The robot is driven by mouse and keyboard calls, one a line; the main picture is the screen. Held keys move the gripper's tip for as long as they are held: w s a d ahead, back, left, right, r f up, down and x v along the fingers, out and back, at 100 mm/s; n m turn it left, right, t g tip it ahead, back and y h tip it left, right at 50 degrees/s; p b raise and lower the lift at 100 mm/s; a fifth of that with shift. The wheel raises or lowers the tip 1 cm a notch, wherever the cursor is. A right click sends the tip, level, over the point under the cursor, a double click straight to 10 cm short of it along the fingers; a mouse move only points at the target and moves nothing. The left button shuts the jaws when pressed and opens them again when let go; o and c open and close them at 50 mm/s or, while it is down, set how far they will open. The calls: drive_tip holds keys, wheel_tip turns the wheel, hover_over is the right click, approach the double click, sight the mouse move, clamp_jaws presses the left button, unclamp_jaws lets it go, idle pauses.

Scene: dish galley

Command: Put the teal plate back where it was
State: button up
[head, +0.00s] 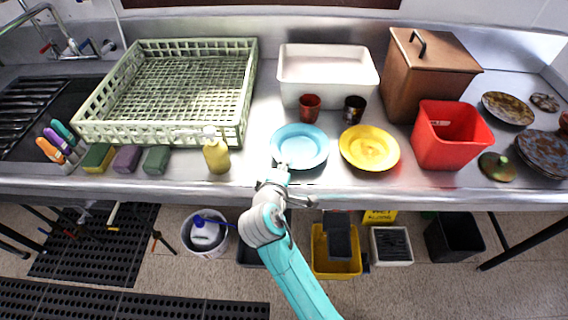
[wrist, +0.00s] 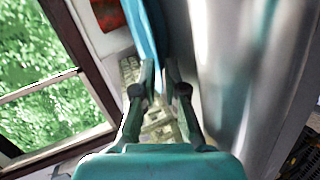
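The teal plate (head: 299,143) shows in the head view near the counter's front edge, between a yellow soap bottle and a yellow plate. It looks level; I cannot tell whether it touches the counter. My gripper (head: 284,172) comes from the front and meets the plate's near rim. In the wrist view the teal plate (wrist: 149,25) is seen nearly edge-on at the top. Its rim runs in between the two fingertips of my gripper (wrist: 160,68), which are close together on it. The exact contact is small and partly hidden by the fingers.
A yellow plate (head: 369,148) lies close on the right, with a red bin (head: 452,135) beyond. A red cup (head: 309,107) and a dark cup (head: 354,109) stand behind, before a white tub (head: 328,72). A soap bottle (head: 216,156) and green rack (head: 96,133) are left.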

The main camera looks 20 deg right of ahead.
drive_tip(key=shift+r, duration=0.15)
drive_tip(key=v, duration=1.2)
drive_tip(key=s+d+f+m+y, duration=0.1)
drive_tip(key=s+d+f+y, duration=0.25)
drive_tip(key=s+f, duration=0.4)
drive_tip(key=s+d+f+y, duration=0.35)
drive_tip(key=s+f, duration=0.25)
drive_tip(key=s, duration=0.2)
drive_tip(key=s+d+r+m+t, duration=0.1)
drive_tip(key=s+r+m, duration=0.2)
drive_tip(key=s, duration=0.6)
drive_tip(key=s+d+r+m+t, duration=0.1)
drive_tip(key=s+r+m, duration=0.3)
drive_tip(key=s, duration=0.5)
drive_tip(key=d+m, duration=0.1)
drive_tip(key=m, duration=0.1)
drive_tip(key=shift+s+m, duration=0.4)
